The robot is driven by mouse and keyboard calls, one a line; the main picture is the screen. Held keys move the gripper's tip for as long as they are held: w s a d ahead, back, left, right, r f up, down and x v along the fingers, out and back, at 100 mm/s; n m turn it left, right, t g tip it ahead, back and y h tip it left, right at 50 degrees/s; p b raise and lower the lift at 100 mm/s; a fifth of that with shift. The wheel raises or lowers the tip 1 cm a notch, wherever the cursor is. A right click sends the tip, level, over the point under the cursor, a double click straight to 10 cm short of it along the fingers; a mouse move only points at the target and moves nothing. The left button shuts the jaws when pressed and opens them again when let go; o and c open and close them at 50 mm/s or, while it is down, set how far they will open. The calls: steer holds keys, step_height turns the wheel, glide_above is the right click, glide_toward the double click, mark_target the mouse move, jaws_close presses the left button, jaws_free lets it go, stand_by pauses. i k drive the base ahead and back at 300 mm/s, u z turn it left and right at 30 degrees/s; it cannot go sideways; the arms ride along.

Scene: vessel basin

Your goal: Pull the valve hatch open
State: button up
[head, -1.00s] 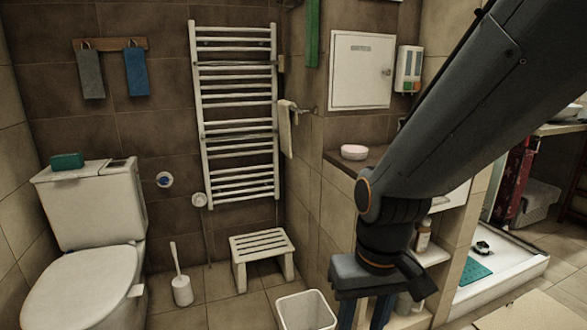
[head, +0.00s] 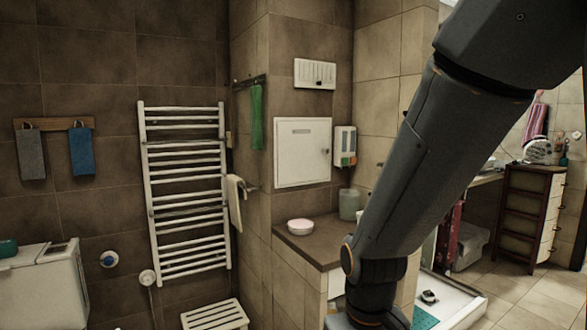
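The valve hatch (head: 302,153) is a white square panel with a frame, set in the brown tiled wall above a ledge, in the middle of the head view. It looks shut. A small round knob (head: 325,152) sits near its right edge. My arm comes down from the upper right, in front of and to the right of the hatch. My gripper is below the bottom edge of the picture, so its fingers are hidden.
A ledge (head: 322,243) below the hatch holds a pink-and-white round dish (head: 300,227) and a greenish container (head: 349,204). A dispenser (head: 344,147) hangs right of the hatch. A towel radiator (head: 184,190) and a white stool (head: 214,316) stand left.

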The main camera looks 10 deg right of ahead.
mark_target(303, 147)
steer(key=u, duration=0.05)
steer(key=k, duration=0.5)
steer(key=z, duration=1.2)
steer(key=i, duration=1.15)
steer(key=u, duration=0.15)
